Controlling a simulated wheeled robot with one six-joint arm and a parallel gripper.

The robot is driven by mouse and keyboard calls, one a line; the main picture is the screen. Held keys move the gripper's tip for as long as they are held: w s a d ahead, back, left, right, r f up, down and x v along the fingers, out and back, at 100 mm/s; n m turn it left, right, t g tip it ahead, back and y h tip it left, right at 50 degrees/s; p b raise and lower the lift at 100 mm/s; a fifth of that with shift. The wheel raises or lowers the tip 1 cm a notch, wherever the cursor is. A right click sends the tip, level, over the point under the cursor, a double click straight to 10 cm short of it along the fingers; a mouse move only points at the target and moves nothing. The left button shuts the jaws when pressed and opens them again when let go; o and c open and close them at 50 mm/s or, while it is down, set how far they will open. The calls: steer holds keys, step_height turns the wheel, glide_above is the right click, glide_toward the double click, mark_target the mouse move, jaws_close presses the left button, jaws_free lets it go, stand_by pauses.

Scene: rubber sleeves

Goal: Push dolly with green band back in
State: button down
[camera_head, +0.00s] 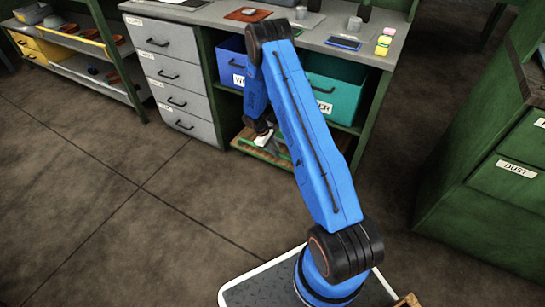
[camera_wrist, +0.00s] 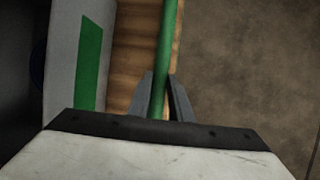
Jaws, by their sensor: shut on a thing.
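The dolly (camera_head: 246,139) is a low wooden board at floor level under the workbench, partly hidden by my arm in the head view. In the wrist view its wooden deck (camera_wrist: 134,45) carries a pale item with a green band (camera_wrist: 89,60) at the left. A green bar (camera_wrist: 167,40) runs along the deck's outer edge. My gripper (camera_wrist: 161,100) is shut on this bar, one finger on each side. In the head view my gripper (camera_head: 265,141) is low at the dolly, and its fingertips are too small to make out.
A blue bin (camera_head: 232,62) and a teal bin (camera_head: 333,92) stand on the shelf above the dolly. A grey drawer unit (camera_head: 168,72) is at the left, and a green cabinet (camera_head: 470,180) with a DUST label is at the right. The floor (camera_head: 150,200) in front is clear.

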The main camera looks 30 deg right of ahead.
steer(key=shift+w+d, duration=0.25)
steer(key=c, duration=1.6)
jaws_free()
steer(key=v, duration=1.2)
